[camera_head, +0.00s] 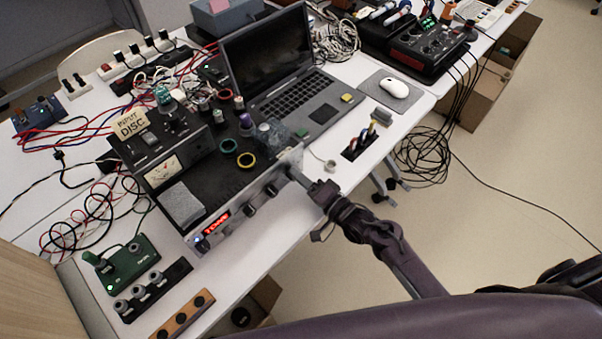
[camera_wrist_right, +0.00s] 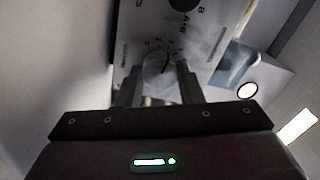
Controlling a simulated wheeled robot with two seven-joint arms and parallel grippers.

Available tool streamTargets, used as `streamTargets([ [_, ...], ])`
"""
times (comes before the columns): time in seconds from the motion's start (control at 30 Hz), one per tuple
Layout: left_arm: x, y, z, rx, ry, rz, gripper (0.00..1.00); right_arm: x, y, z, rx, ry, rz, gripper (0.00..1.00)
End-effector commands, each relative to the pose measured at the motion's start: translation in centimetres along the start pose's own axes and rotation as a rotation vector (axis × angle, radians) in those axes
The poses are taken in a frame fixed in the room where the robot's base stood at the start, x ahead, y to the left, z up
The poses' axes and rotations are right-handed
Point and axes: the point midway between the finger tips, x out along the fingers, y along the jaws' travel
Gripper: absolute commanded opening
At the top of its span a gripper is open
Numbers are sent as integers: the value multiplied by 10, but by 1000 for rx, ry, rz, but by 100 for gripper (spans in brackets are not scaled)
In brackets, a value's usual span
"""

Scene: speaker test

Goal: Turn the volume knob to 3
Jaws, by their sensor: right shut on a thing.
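The black-topped amplifier (camera_head: 232,188) stands on the white table, with a silver front panel bearing a red lit display (camera_head: 216,223) and dark knobs (camera_head: 250,210). My right gripper (camera_head: 296,174) is at the right end of this panel; my arm hides the knob there. In the right wrist view a round grey knob (camera_wrist_right: 156,62) with tick marks around it sits between the two fingers of my right gripper (camera_wrist_right: 160,76), which is shut on it. My left gripper is not in view.
An open laptop (camera_head: 298,97) stands behind the amplifier. A green box (camera_head: 128,262) and a row of grey knobs (camera_head: 140,297) lie left of it. Loose cables cover the left of the table. Open floor lies right of the table, with a cable coil (camera_head: 424,160).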

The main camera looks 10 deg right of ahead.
Motion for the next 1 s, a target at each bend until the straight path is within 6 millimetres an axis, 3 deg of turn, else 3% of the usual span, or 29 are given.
streamTargets([
  [0.5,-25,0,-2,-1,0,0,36,0,-1,0,372,1,1,11],
  [1.0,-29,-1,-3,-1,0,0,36,0,1,0,457,1,1,11],
])
